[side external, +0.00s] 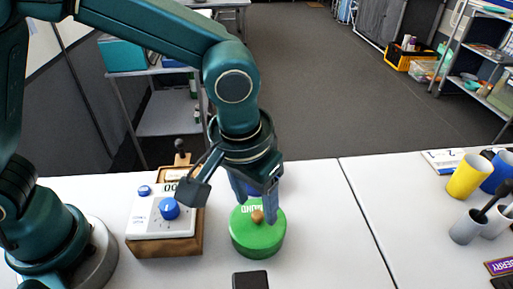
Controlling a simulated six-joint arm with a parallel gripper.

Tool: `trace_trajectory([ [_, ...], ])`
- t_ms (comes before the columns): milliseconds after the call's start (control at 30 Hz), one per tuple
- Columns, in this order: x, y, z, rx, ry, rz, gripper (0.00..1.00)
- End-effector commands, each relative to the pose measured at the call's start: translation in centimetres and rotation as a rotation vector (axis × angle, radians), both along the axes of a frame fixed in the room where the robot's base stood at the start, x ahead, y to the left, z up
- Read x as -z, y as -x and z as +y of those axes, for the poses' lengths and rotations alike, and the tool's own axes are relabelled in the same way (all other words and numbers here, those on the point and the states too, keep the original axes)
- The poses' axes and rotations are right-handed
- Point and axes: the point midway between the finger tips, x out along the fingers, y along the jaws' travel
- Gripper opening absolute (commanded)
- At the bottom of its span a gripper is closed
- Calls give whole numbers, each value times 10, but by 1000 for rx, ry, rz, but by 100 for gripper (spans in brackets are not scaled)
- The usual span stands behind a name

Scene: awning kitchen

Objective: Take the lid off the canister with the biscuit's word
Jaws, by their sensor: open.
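A round green canister (257,244) stands on the white table, with a small tan knob (257,216) on its lid. White lettering on the lid is partly covered by my gripper, and I cannot read the whole word. My gripper (254,208) is open and points down over the green canister, its fingers close around the knob's level. I cannot tell whether they touch it. A blue thing (280,184) shows partly behind my gripper; its shape is mostly hidden. No biscuit is clearly seen.
A white device with a blue dial (169,208) sits on a wooden base left of the canister. A black object (250,280) is at the front edge. Yellow (467,177) and grey (467,228) cups and a purple sign (499,266) are at right. The table between is clear.

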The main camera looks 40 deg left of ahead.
Motion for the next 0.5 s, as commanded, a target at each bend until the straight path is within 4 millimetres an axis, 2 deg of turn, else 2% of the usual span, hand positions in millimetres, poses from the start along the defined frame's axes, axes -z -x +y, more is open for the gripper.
trace_trajectory([
  [200, 22, -3, 1, -1, -1, 2, 59],
  [500, 25, -4, 0, -1, 0, 0, 59],
])
